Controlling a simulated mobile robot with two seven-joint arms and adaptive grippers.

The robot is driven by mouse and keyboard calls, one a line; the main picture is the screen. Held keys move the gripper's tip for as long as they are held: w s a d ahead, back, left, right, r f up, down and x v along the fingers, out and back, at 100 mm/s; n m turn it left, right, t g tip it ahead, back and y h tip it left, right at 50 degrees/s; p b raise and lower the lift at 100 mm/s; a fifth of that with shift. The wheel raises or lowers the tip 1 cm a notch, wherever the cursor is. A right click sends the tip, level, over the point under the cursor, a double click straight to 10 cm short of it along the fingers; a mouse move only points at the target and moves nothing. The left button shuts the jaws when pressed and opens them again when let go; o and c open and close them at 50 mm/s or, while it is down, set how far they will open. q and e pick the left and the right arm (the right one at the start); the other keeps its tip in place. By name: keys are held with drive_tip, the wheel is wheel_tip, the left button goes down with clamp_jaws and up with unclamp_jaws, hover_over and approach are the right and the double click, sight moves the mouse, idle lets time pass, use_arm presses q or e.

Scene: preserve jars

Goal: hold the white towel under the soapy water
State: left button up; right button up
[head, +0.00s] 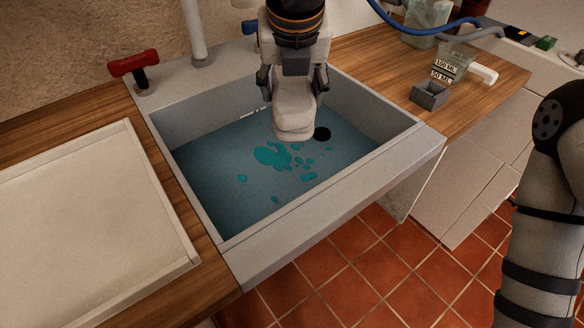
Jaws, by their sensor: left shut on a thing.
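The grey sink (330,224) holds bluish water (225,170) with patches of teal soap (268,156) on it. My left gripper (293,92) points down over the sink and is shut on the white towel (294,122), a folded, off-white bundle between its fingers. The towel's lower end is beside the soap patches in the picture. I cannot tell whether it touches the water. My right arm shows at the right edge, but its gripper is out of view.
A tap spout (194,30), a red handle (134,67) and a blue handle (249,27) stand behind the sink. A white-topped board (85,215) lies left. A small grey box (429,95) and a clear measuring container (450,66) stand on the right counter.

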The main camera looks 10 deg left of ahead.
idle(0.3)
use_arm(q)
drive_tip(key=shift+r, duration=2.05)
